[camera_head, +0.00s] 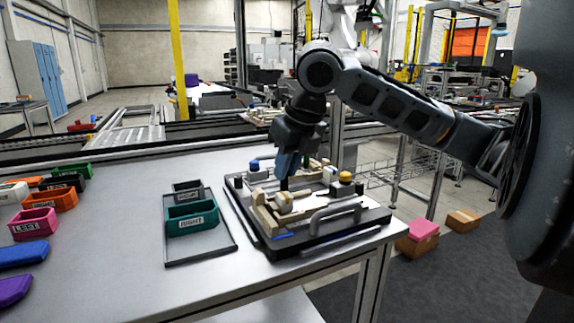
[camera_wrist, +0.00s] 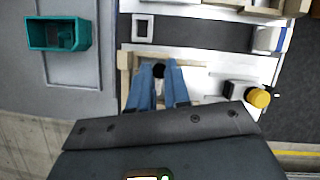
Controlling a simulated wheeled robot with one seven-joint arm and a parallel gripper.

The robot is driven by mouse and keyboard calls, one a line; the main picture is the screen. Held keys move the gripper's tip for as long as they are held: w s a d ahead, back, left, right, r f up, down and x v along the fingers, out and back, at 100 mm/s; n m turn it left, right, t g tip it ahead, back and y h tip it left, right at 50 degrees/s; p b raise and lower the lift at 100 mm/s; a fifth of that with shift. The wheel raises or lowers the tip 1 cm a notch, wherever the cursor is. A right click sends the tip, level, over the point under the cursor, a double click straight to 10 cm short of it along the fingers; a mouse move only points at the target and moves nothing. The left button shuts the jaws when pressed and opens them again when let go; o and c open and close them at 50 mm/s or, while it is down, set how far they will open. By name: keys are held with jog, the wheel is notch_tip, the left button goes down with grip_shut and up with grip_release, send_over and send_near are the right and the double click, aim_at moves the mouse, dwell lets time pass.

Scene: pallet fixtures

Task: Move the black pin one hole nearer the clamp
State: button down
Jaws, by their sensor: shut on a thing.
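My gripper (camera_head: 287,172) points down over the pallet fixture (camera_head: 262,243), a dark-edged plate on the grey table. In the wrist view its two blue fingers (camera_wrist: 160,80) are shut on the black pin (camera_wrist: 158,71), whose round dark top shows between the tips. In the head view a dark bit of the pin (camera_head: 284,184) shows below the fingers. I cannot tell whether its lower end sits in a hole; the holes are not clear. A yellow-capped part (camera_head: 345,177) stands at the fixture's right, also in the wrist view (camera_wrist: 258,98). Which part is the clamp is unclear.
A tray (camera_head: 206,248) with a teal bin (camera_head: 192,217) and a grey bin lies left of the fixture. A metal handle (camera_head: 335,215) rises at the fixture's front. Several coloured bins stand at the table's far left. The table between is clear.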

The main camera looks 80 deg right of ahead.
jog(key=shift+f, duration=0.25)
jog(key=shift+f+b, duration=0.35)
jog(key=shift+b, duration=0.15)
jog(key=shift+f+b, duration=0.35)
jog(key=shift+f, duration=0.05)
jog(key=c, duration=1)
grip_release()
jog(key=shift+r, duration=0.1)
jog(key=p+v, duration=0.1)
jog(key=v, duration=0.6)
jog(key=shift+r, duration=0.35)
jog(key=shift+s+a, duration=0.1)
